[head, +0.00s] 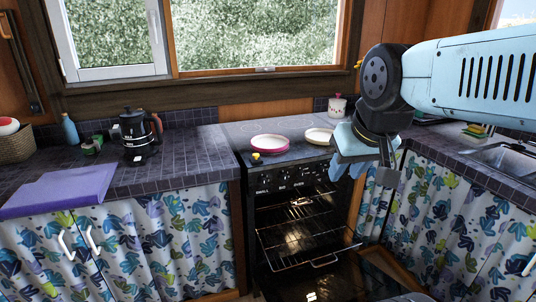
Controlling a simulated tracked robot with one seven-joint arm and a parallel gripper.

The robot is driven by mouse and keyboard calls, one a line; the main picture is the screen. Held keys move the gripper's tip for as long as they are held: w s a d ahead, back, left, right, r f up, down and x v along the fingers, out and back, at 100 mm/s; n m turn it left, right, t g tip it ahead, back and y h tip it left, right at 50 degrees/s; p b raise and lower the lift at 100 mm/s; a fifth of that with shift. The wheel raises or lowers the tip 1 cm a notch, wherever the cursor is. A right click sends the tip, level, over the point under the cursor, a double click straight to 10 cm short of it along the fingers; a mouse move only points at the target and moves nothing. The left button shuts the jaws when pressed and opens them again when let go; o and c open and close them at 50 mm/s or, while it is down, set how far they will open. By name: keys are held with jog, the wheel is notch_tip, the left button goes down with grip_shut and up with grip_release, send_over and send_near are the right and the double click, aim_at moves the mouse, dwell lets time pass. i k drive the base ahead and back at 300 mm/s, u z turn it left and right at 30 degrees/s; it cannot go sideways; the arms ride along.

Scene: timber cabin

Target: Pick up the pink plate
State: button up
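The pink plate (269,143) is a shallow round dish with a pink outside and a pale inside. It rests on the front left part of the dark stovetop (240,131). My gripper (358,172) hangs in front of the stove's right side, to the right of the plate and apart from it.
A cream dish (319,135) sits right of the plate, close to my arm. A white pot (337,105) stands behind. The oven below is open, with racks (300,240) showing. A dark kettle (136,132) and purple cloth (62,187) are on the left counter. A sink (500,156) is right.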

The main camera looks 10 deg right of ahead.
aim_at(266, 143)
jog(key=k, duration=1.2)
jog(key=u, duration=0.6)
jog(key=i, duration=1.05)
jog(key=u, duration=0.65)
jog(key=i, duration=1.15)
jog(key=z, duration=0.6)
jog(key=i, duration=0.75)
jog(key=z, duration=0.4)
jog(key=k, duration=0.7)
jog(key=z, duration=0.05)
